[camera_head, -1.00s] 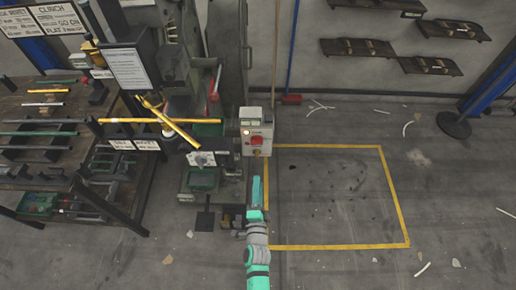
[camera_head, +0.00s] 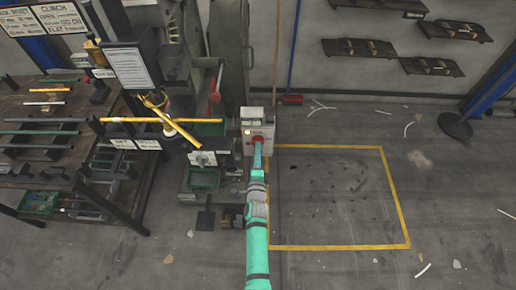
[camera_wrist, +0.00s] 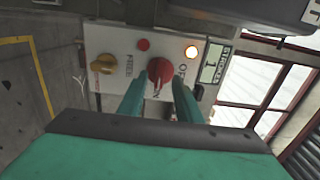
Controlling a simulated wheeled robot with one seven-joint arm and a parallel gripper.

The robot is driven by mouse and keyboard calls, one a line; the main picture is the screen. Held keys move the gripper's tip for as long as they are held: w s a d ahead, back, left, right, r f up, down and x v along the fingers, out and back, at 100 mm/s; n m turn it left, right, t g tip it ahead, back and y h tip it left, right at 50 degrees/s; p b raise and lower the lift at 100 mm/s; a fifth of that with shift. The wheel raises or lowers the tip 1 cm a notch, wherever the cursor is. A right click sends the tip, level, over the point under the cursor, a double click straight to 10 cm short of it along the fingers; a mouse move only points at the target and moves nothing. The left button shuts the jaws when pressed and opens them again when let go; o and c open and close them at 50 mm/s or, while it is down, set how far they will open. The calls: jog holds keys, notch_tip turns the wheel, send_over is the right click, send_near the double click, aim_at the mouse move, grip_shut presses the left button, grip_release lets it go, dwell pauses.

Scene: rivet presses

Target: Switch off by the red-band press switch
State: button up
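The press control box (camera_head: 248,147) is a pale box on the press's right side, with a lit lamp. In the head view my gripper (camera_head: 257,150) is at the box front. No red band is clearly visible.
The press (camera_head: 175,65) stands left of the box, with yellow bars across its front. A workbench (camera_head: 70,165) with rods is farther left. A stroke counter (camera_wrist: 213,63) sits beside the lit lamp.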

jog(key=shift+w+a, duration=0.1)
jog(key=shift+w, duration=0.9)
jog(key=shift+c, duration=0.9)
jog(key=shift+s, duration=0.1)
grip_shut()
